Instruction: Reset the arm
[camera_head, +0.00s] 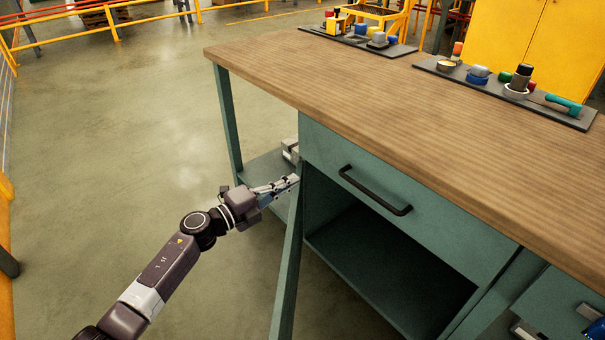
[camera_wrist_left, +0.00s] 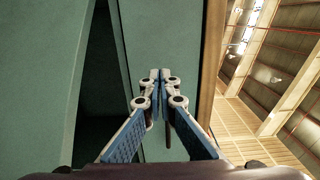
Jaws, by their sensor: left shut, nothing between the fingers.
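My left gripper (camera_head: 296,180) is at the workbench's left front, beside the top of an open green cabinet door (camera_head: 288,265) seen nearly edge-on. Its fingers are shut with nothing between them. In the left wrist view the fingertips (camera_wrist_left: 161,76) meet in front of green panels. I cannot tell whether they touch the bench. Light grey and blue parts (camera_head: 597,328) at the lower right edge may belong to my right gripper, but they are cut off.
The workbench has a wooden top (camera_head: 400,95), a closed drawer (camera_head: 400,190) with a black handle (camera_head: 376,190), and an open dark compartment (camera_head: 385,275) below. Two dark trays (camera_head: 430,66) (camera_head: 318,31) hold several small parts. The floor (camera_head: 130,130) to the left is clear.

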